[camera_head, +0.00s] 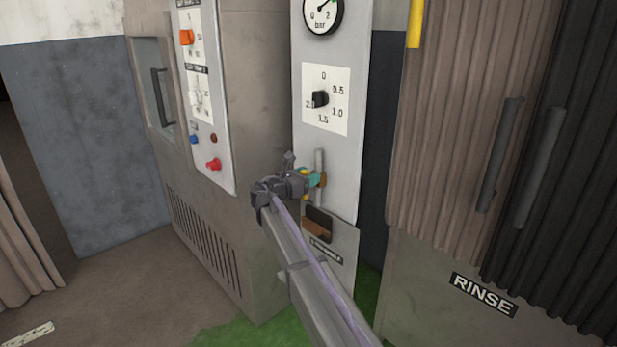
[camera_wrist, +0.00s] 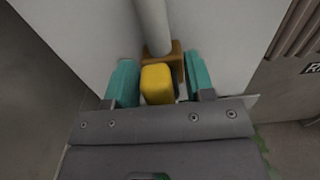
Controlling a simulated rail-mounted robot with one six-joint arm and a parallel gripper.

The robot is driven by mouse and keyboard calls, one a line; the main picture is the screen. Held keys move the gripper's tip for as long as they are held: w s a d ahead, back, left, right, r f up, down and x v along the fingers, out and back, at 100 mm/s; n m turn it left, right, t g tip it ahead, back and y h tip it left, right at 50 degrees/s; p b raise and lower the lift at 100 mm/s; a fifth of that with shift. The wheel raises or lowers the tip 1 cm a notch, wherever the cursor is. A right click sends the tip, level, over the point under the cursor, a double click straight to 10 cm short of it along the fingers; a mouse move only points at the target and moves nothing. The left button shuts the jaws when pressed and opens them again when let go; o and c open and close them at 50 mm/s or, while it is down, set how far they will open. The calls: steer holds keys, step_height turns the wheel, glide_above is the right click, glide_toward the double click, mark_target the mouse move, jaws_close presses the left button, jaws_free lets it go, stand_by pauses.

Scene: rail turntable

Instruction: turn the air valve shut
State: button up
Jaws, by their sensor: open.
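The air valve has a brass body (camera_wrist: 176,58) on a vertical grey pipe (camera_wrist: 152,22) and a yellow handle (camera_wrist: 157,84). In the head view, the pipe (camera_head: 319,162) runs down the lower part of the light grey panel, and the brass body (camera_head: 323,180) shows just past my fingertips. My gripper (camera_head: 314,180) is at the valve. In the wrist view, my gripper (camera_wrist: 160,84) is open, with one teal finger on each side of the yellow handle and a visible gap on both sides. The handle is partly hidden by my gripper in the head view.
A pressure gauge (camera_head: 322,12) and a black dial (camera_head: 320,99) are above the valve on the panel. A dark slot with a brown ledge (camera_head: 317,228) is below. A grey cabinet (camera_head: 262,90) stands close left; a ribbed curtain (camera_head: 455,130) hangs right.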

steer(key=shift+w+d, duration=0.15)
steer(key=shift+w, duration=0.05)
steer(key=c, duration=0.8)
steer(key=shift+s, duration=0.1)
steer(key=m, duration=0.4)
steer(key=shift+s+d+f+m, duration=0.15)
steer(key=shift+s+d+m, duration=0.2)
steer(key=shift+d+m, duration=0.05)
steer(key=m, duration=0.3)
steer(key=f+m+b, duration=0.1)
steer(key=m, duration=0.2)
steer(key=s+d+m, duration=0.1)
steer(key=m, duration=0.2)
steer(key=shift+f+b, duration=0.25)
steer(key=shift+b, duration=0.15)
steer(key=shift+f+m+b, duration=0.2)
steer(key=shift+m, duration=0.8)
steer(key=shift+f+m+b, duration=0.15)
steer(key=shift+m, duration=0.85)
steer(key=shift+c, duration=0.2)
